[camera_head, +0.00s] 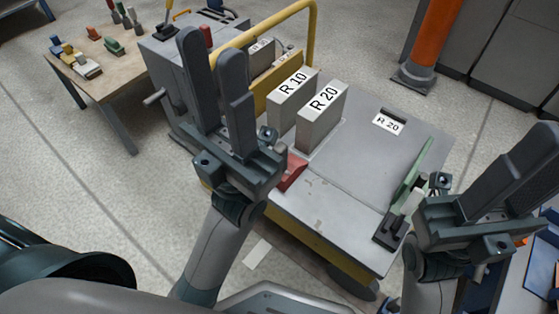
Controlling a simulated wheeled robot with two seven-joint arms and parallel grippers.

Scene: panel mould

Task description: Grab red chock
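The red chock (292,171) is a small red wedge-like block on the left part of the grey cart top, partly hidden behind my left gripper. My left gripper (212,45) is raised in front of the cart with its fingers pointing up the picture. Its fingers stand apart with nothing between them, and its body is just left of the chock in the picture. Whether it touches the chock cannot be seen. My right gripper (516,165) is at the right edge, apart from the chock, with its two fingers separated and empty.
Grey blocks marked R 10 (291,98) and R 20 (321,115) stand behind the chock. A yellow rail (262,29) rises at the cart's back. A green part (411,170) stands at the cart's right. A side table (118,68) holds small coloured parts. The middle cart top is clear.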

